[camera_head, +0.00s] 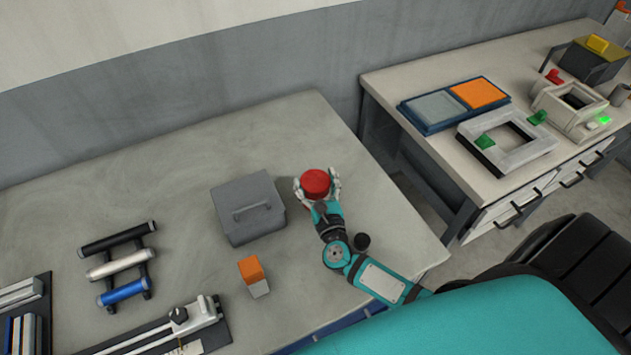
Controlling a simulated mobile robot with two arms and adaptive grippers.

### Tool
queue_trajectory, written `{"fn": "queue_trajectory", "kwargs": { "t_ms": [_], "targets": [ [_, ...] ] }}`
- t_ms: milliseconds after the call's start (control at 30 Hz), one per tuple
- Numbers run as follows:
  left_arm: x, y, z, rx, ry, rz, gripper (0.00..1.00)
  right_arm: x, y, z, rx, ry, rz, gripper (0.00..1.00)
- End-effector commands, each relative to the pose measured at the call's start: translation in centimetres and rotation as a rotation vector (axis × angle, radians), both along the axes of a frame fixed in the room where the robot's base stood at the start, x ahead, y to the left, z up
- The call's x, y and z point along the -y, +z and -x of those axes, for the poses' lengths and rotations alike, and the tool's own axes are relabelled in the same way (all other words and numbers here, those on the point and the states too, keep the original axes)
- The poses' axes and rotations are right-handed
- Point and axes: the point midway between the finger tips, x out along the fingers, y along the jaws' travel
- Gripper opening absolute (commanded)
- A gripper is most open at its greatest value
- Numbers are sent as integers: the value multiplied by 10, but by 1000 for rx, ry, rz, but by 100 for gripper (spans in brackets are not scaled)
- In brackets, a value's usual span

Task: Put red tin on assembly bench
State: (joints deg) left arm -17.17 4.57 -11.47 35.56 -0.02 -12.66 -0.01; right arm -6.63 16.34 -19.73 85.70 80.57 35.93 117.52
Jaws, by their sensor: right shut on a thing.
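The red tin (316,182) is a short round red thing near the right part of the grey-topped table (130,190). My right gripper (317,188) is shut on it, with one finger at each side. The tin's lower part is partly hidden by the gripper, and I cannot tell whether it touches the tabletop. My left gripper is not in view. Which surface is the assembly bench carries no label; a second bench (385,85) with drawers stands at the right across a gap.
A grey lidded box (249,212) stands left of the tin. The second bench holds a blue tray (432,126), a grey frame (500,160) and a beige device (565,122).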

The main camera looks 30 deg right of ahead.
Motion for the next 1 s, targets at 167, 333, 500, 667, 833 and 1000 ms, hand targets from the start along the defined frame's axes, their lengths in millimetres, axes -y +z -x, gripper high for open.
{"fn": "queue_trajectory", "kwargs": {
  "t_ms": [167, 333, 500, 667, 833, 1000],
  "targets": [
    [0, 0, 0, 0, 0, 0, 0, 0, -1, 0, 3, -2, 0, 31],
    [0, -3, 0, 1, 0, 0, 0, 0, -4, 0, 3, -2, 0, 31],
    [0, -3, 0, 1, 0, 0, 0, 0, -4, 0, 1, -1, -1, 87],
    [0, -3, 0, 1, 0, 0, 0, 0, -4, 0, 1, -1, -1, 100],
    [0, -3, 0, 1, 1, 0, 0, 0, -4, 0, 1, -1, -1, 100],
    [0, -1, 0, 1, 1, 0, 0, -1, -3, 4, -1, -1, -1, 100]
  ]
}}
